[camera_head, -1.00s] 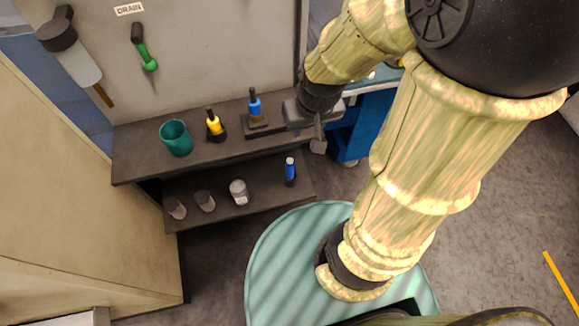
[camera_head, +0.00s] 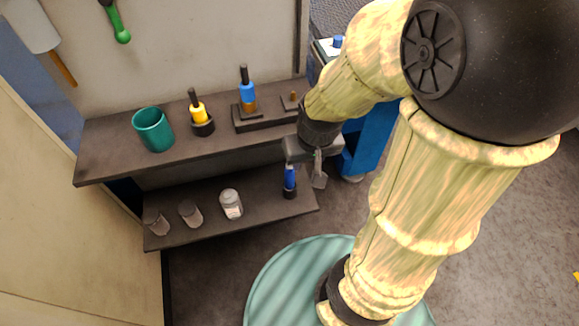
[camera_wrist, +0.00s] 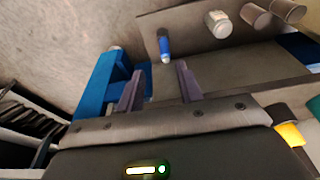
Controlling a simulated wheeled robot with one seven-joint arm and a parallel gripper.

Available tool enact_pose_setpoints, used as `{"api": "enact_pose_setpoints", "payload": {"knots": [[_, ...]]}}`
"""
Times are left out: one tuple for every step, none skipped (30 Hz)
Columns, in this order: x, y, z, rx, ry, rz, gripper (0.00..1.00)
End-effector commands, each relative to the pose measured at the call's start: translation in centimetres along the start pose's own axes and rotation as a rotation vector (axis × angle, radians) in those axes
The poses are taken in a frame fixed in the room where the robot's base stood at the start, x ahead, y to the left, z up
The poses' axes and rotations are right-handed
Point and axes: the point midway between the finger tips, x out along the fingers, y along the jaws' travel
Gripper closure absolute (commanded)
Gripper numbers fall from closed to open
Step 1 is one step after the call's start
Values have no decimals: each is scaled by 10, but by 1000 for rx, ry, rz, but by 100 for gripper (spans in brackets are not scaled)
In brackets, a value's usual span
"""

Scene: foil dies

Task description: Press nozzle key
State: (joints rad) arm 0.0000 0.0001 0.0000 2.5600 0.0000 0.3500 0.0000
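No label marks the nozzle key, so I cannot tell for certain which item it is. A blue-handled piece (camera_head: 290,177) stands upright in a dark holder at the right end of the lower shelf; it shows in the wrist view (camera_wrist: 164,46) beyond my fingers. Another blue-handled tool (camera_head: 248,92) with a black top stands on a dark two-place base on the upper shelf, and a yellow-handled one (camera_head: 198,112) stands left of it. My gripper (camera_head: 319,170) is just right of the shelves. In the wrist view my gripper (camera_wrist: 158,85) has its fingers apart with nothing between them.
The upper shelf (camera_head: 105,165) also holds a teal cup (camera_head: 154,130). The lower shelf (camera_head: 262,200) holds a white jar (camera_head: 231,203) and two grey cups (camera_head: 190,213). A blue cart (camera_head: 368,140) stands behind my gripper. A beige panel (camera_head: 60,220) borders the left.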

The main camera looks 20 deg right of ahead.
Motion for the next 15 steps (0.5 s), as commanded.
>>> {"api": "enact_pose_setpoints", "payload": {"knots": [[0, 0, 0, 0, 0, 0, 64], [0, 0, 0, 0, 0, 0, 64], [0, 0, 0, 0, 0, 0, 64], [0, 0, 0, 0, 0, 0, 64], [0, 0, 0, 0, 0, 0, 64], [0, 0, 0, 0, 0, 0, 64], [0, 0, 0, 0, 0, 0, 64], [0, 0, 0, 0, 0, 0, 66], [0, 0, 0, 0, 0, 0, 73], [0, 0, 0, 0, 0, 0, 79], [0, 0, 0, 0, 0, 0, 85], [0, 0, 0, 0, 0, 0, 93], [0, 0, 0, 0, 0, 0, 99], [0, 0, 0, 0, 0, 0, 100], [0, 0, 0, 0, 0, 0, 100]]}}
